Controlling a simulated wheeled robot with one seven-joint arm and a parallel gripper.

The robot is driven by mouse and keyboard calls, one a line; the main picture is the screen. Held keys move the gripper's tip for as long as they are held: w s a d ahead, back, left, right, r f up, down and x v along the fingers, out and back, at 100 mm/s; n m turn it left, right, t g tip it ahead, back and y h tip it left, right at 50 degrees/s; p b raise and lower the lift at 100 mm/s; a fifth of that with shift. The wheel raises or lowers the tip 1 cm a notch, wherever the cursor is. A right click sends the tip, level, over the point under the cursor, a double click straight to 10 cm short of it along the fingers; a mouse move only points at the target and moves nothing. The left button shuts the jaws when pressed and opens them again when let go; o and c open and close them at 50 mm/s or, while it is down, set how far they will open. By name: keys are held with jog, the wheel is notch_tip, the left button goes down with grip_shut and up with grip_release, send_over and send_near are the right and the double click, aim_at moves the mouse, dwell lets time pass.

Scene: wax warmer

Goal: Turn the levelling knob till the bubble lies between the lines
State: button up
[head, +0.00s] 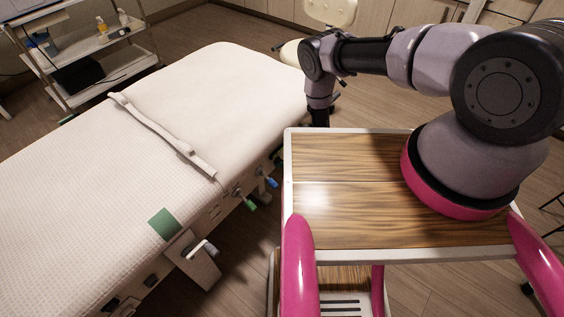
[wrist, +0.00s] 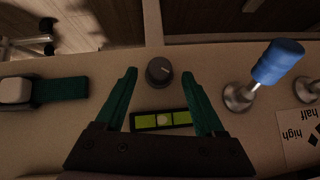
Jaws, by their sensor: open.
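In the wrist view, a dark grey round knob (wrist: 159,71) with a pale pointer mark sits on the beige panel. My gripper (wrist: 158,73) is open, its two teal fingers on either side of the knob, with gaps showing on both sides. A spirit level (wrist: 142,121) with a yellow-green vial in a black frame lies below the knob, between the fingers. Its pale bubble (wrist: 163,119) is near the middle of the vial; its exact place against the lines is too small to tell. In the head view my gripper is hidden.
A blue-handled lever (wrist: 276,63) stands right of my gripper, beside a card (wrist: 300,137) reading "half" and "high". A green strap (wrist: 62,91) lies left. In the head view, a white treatment bed (head: 195,95) stands left of a wood-topped cart (head: 345,225).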

jog(key=shift+x, duration=0.9)
grip_shut()
jog(key=shift+s+a+n+t+h, duration=0.15)
jog(key=shift+a+n+t+h, duration=0.1)
jog(key=shift+n+t+h, duration=0.6)
jog(key=shift+t+h, duration=0.25)
jog(key=shift+t, duration=0.4)
